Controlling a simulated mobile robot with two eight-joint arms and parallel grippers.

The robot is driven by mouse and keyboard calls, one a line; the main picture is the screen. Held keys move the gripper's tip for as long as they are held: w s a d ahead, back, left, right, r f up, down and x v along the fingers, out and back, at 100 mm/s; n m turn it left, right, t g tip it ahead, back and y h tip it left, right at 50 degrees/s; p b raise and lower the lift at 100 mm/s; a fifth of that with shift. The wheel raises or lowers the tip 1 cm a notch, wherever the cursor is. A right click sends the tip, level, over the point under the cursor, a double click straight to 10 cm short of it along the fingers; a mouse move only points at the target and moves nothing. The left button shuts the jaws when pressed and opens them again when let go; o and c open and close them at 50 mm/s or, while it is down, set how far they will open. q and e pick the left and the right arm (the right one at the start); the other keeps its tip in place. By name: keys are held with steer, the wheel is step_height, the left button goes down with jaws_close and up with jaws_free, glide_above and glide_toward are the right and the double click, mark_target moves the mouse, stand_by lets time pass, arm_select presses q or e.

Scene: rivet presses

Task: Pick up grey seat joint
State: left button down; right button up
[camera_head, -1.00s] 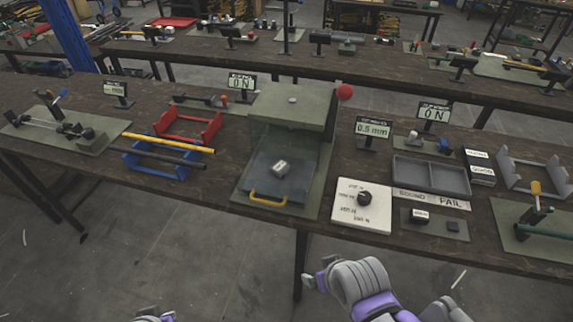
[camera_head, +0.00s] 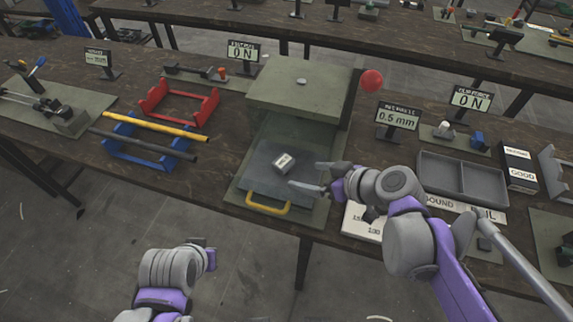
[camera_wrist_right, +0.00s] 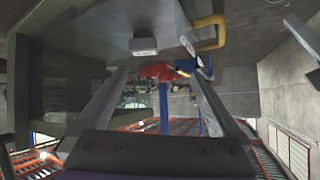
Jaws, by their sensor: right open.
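The grey seat joint (camera_head: 283,162) is a small light block on the dark plate of the green press (camera_head: 300,85), under its raised hood. It also shows in the right wrist view (camera_wrist_right: 143,46), above the gap between the fingers. My right gripper (camera_head: 307,176) is open and empty, just right of the joint, its fingers pointing left towards it and not visibly touching it. Its two fingers also show in the right wrist view (camera_wrist_right: 155,72). My left gripper (camera_head: 206,254) is low in front of the table; its finger opening is unclear.
A yellow handle (camera_head: 268,207) runs along the plate's front. A red ball (camera_head: 371,81) stands at the press's upper right. Red (camera_head: 180,100) and blue (camera_head: 145,150) racks lie left, and a grey divided tray (camera_head: 462,181) lies right. The dial panel is partly hidden by my right arm.

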steer(key=w+a+r+n+t+y, duration=0.1)
steer(key=w+r+n+y, duration=0.1)
steer(key=w, duration=0.4)
steer(key=b, duration=0.3)
glide_toward(285, 162)
steer(key=x, duration=0.3)
steer(key=shift+f, duration=0.3)
steer(key=shift+w+a+f, duration=0.1)
steer(key=shift+w+a, duration=0.25)
steer(key=shift+a, duration=0.1)
steer(key=x, duration=0.6)
steer(key=shift+w+a, duration=0.15)
steer(key=shift+c, duration=0.2)
steer(key=c, duration=1.5)
steer(key=shift+o, duration=0.2)
